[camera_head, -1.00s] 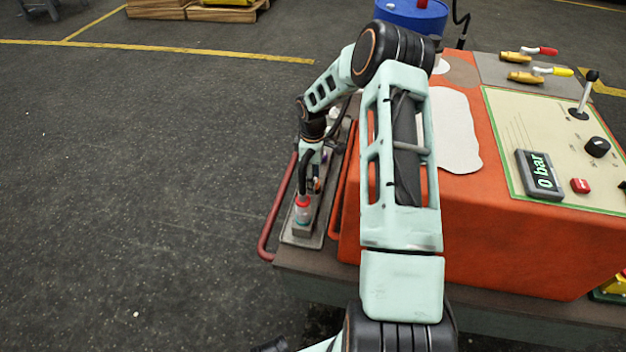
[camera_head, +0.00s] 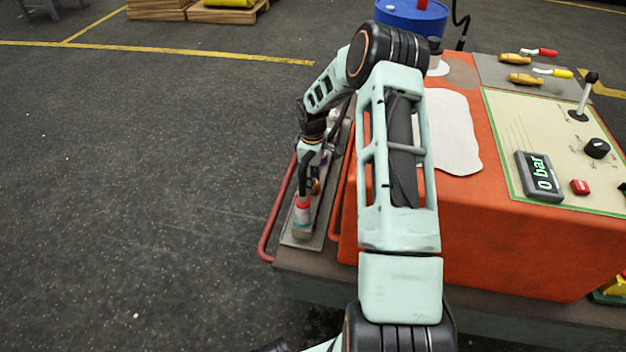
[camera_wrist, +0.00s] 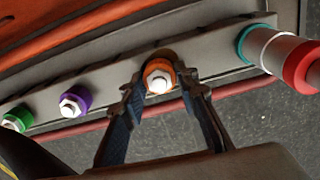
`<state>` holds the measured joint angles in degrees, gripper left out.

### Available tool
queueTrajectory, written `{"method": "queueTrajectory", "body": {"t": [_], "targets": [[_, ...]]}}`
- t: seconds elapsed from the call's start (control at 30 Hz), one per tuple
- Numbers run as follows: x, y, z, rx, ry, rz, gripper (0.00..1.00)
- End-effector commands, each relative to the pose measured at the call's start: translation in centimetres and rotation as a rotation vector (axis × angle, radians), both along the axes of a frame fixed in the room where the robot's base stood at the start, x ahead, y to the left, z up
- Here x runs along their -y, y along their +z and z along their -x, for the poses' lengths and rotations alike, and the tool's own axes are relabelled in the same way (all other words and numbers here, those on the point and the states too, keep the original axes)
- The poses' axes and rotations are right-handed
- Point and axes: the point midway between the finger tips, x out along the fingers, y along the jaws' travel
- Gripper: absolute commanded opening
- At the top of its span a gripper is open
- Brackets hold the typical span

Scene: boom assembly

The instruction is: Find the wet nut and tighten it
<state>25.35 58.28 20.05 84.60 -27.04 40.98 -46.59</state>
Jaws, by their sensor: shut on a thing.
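My gripper (camera_wrist: 160,80) is shut on a hex nut with an orange collar (camera_wrist: 157,66) in the wrist view, with one finger on each side. To its left on the same grey bar are a nut with a purple collar (camera_wrist: 74,102) and a nut with a green collar (camera_wrist: 17,118). To its right is a teal collar (camera_wrist: 243,45) with a white and red cylinder (camera_wrist: 292,60) standing out from it. I cannot see wetness on any nut. In the head view my arm partly hides the row, and the red-topped cylinder (camera_head: 302,214) shows at its near end.
The grey bar (camera_wrist: 215,62) runs along the left side of an orange machine (camera_head: 480,225). A red rail (camera_head: 272,225) curves outside it. The control panel (camera_head: 560,120) with a display reading 0 bar (camera_head: 540,176) is at right. The floor at left is clear.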

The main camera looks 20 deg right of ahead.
Motion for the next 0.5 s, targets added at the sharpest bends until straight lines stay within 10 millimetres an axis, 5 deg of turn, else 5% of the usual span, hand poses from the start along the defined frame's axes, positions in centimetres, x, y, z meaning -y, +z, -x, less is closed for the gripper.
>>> {"method": "queueTrajectory", "body": {"t": [0.5], "targets": [[-0.04,0.0,-0.02,-0.001,-0.335,0.001,0.04]]}}
